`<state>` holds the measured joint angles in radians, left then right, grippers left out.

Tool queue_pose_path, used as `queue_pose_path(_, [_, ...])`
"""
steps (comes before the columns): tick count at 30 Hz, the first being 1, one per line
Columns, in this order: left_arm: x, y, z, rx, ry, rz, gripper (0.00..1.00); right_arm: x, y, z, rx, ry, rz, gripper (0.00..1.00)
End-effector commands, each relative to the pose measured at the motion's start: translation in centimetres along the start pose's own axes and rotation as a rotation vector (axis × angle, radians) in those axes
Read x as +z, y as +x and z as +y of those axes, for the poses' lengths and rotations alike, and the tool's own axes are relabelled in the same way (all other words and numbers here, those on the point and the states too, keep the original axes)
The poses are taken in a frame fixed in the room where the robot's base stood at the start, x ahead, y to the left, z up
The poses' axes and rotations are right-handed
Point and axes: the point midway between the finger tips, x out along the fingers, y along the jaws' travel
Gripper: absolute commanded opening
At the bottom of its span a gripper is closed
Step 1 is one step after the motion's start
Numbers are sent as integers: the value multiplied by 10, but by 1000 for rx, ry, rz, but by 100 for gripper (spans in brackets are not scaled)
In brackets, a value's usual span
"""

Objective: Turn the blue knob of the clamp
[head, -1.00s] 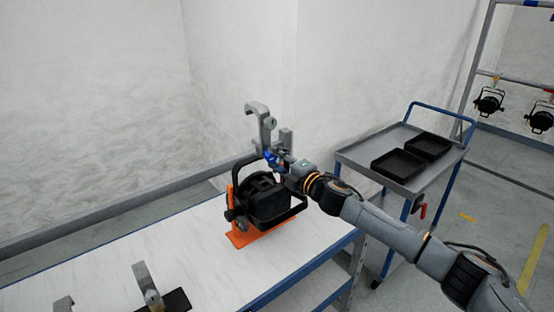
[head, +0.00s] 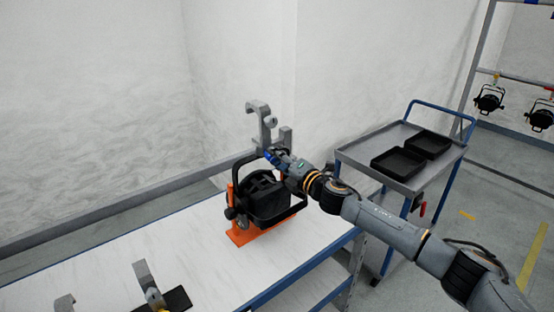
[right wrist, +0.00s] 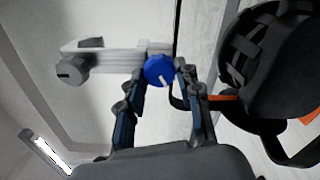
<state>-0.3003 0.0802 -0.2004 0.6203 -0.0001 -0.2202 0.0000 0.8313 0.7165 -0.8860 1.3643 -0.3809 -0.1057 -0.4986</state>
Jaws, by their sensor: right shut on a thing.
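The grey hook-shaped clamp (head: 264,118) stands upright above the black par can (head: 262,200), which sits in an orange stand (head: 238,238) on the white table. In the right wrist view the clamp (right wrist: 110,58) runs sideways, with a grey bolt head at its left end. The round blue knob (right wrist: 159,69) with a white mark sits between the two fingertips. My right gripper (head: 277,157) reaches in from the right and is shut on the knob; its fingers (right wrist: 160,78) also show in the right wrist view.
The white table (head: 170,250) has clear room left of the can. A grey cart (head: 350,155) with black trays (head: 398,163) stands right. More par cans (head: 489,98) hang on a rack at the far right.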

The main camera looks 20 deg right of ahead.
Motion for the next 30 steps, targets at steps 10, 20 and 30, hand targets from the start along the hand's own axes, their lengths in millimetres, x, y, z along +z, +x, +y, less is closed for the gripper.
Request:
queue_pose_path(10, [0,0,0,0,0,0,40,0,0,0,1,1,0,58])
queue_pose_path(20, [1,0,-1,-1,-1,-1,40,0,-7,-1,0,1,0,58])
queue_pose_path(30, [0,0,0,0,-1,0,40,0,-68,-2,-3,0,1,58])
